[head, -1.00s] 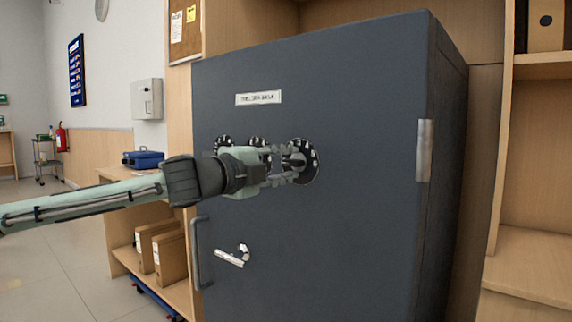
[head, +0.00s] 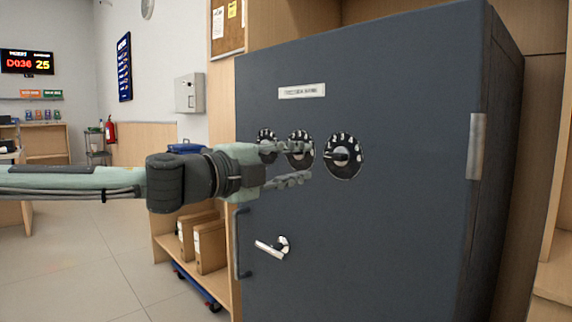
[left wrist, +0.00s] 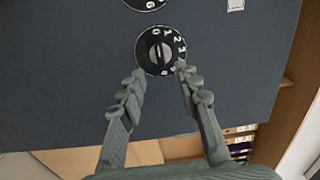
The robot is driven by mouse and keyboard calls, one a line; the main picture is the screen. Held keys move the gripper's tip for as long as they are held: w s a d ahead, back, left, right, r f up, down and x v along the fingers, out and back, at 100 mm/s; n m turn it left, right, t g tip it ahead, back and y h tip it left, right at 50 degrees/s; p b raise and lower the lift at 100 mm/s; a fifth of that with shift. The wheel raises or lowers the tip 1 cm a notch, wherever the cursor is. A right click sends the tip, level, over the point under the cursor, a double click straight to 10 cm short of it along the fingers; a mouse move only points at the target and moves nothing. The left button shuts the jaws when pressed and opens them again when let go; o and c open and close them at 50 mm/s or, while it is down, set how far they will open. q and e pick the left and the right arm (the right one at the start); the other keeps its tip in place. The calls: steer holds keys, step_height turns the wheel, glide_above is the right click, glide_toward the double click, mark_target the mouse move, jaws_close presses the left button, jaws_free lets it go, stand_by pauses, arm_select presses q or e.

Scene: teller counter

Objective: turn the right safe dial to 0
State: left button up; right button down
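The right safe dial (head: 343,157) is a black disc with white marks and a light central knob on the face of the grey safe (head: 400,110). The knob's bar lies roughly level in the head view; I cannot tell its exact setting. My left gripper (head: 308,162) is open and empty, to the left of this dial and apart from it, its fingers covering parts of the middle dial's surroundings. My right gripper is not in view.
The middle dial (head: 299,150) and left dial (head: 267,145) sit close by in the row. Below are a lever handle (head: 272,247) and a bar handle (head: 240,243). A label (head: 301,91) is above the dials. The face right of the right dial is clear.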

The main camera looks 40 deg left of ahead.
arm_select(q)
steer(key=shift+s+a, duration=0.1)
steer(key=shift+s, duration=1.2)
